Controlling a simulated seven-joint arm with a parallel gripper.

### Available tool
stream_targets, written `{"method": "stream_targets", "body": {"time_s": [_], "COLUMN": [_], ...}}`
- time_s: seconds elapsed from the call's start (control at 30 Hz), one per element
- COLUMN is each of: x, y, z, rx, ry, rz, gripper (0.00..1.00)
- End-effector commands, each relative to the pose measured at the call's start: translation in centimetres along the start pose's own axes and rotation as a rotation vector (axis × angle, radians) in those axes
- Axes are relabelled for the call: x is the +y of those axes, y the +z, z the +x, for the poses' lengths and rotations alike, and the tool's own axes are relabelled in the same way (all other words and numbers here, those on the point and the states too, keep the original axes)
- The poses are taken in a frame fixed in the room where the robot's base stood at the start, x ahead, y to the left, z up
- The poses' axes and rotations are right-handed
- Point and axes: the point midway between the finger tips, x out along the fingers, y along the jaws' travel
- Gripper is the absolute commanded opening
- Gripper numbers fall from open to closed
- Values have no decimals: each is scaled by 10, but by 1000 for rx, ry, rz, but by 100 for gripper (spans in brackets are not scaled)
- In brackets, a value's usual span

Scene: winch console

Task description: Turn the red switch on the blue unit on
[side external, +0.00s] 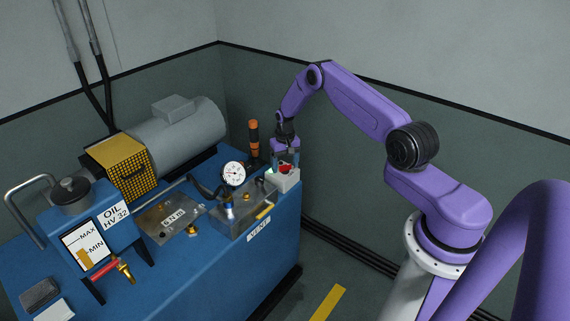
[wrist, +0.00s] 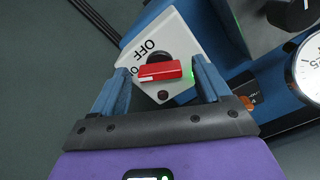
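The red switch (wrist: 160,71) is a bar handle on a white box (wrist: 172,38), at the right back corner of the blue unit (side external: 190,290). In the wrist view it lies nearly crosswise. An "OFF" label is above it, and another label, partly hidden, starts with "O" by its left end. A green glow shows by its right end. My gripper (wrist: 160,66) is open, with one finger beside each end of the handle. In the side view the red switch (side external: 285,168) shows small between the fingers of my gripper (side external: 284,161). Contact cannot be told.
A round gauge (side external: 234,174) and an orange-and-black handle (side external: 254,139) stand close to the left of the switch box. A grey motor (side external: 175,135) and an oil tank (side external: 95,215) are further left. The wall is behind; open floor lies to the right.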

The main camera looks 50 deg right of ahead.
Motion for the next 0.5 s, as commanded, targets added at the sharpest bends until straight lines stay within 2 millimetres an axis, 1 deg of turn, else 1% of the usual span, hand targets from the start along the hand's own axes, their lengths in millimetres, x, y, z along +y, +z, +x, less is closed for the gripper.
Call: {"method": "stream_targets", "body": {"time_s": [0.17, 0.27, 0.37, 0.5], "x": [0, 0, 0, 0], "y": [0, 0, -1, -1], "z": [-1, -8, -21, -46], "rx": [-1, 1, 2, 3], "ry": [0, 0, -1, -1], "rz": [1, 1, 2, 2], "gripper": [77, 77, 77, 77]}}
